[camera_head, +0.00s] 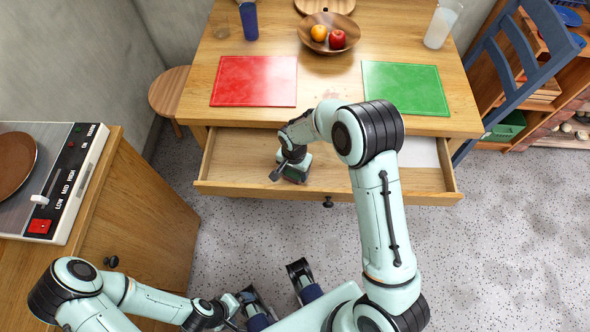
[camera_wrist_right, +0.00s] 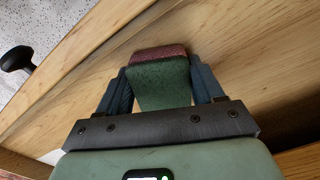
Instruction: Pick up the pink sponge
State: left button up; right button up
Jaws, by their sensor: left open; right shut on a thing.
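The sponge (camera_wrist_right: 160,82) shows in the right wrist view as a dark green block with a pinkish-red layer at its far end. My right gripper (camera_wrist_right: 161,78) is shut on it, one finger at each side. In the head view my right gripper (camera_head: 290,174) is down inside the open drawer (camera_head: 228,171), left of its middle, and largely hides the sponge. My left gripper (camera_head: 280,291) is open and empty low in the head view, in front of the drawer and well away from it.
Above the drawer, the table holds a red board (camera_head: 254,81), a green board (camera_head: 405,88), a fruit bowl (camera_head: 318,46), a blue cup (camera_head: 249,20) and a pitcher (camera_head: 440,24). A white sheet (camera_head: 418,152) lies in the drawer's right part.

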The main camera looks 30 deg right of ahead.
notch_tip(320, 180, up, 20)
jog(key=p, duration=0.2)
pick_arm(q)
notch_tip(320, 180, up, 9)
jog(key=w+p, duration=0.2)
jog(key=p, duration=0.4)
jog(key=shift+f, duration=0.15)
pick_arm(e)
jog(key=w+a+f+n, duration=0.3)
jog(key=a+n, duration=0.1)
jog(key=n, duration=0.6)
jog(key=shift+w+n, duration=0.4)
pick_arm(q)
jog(key=shift+w, duration=0.1)
jog(key=shift+f, duration=0.1)
pick_arm(e)
jog(key=shift+s, duration=0.1)
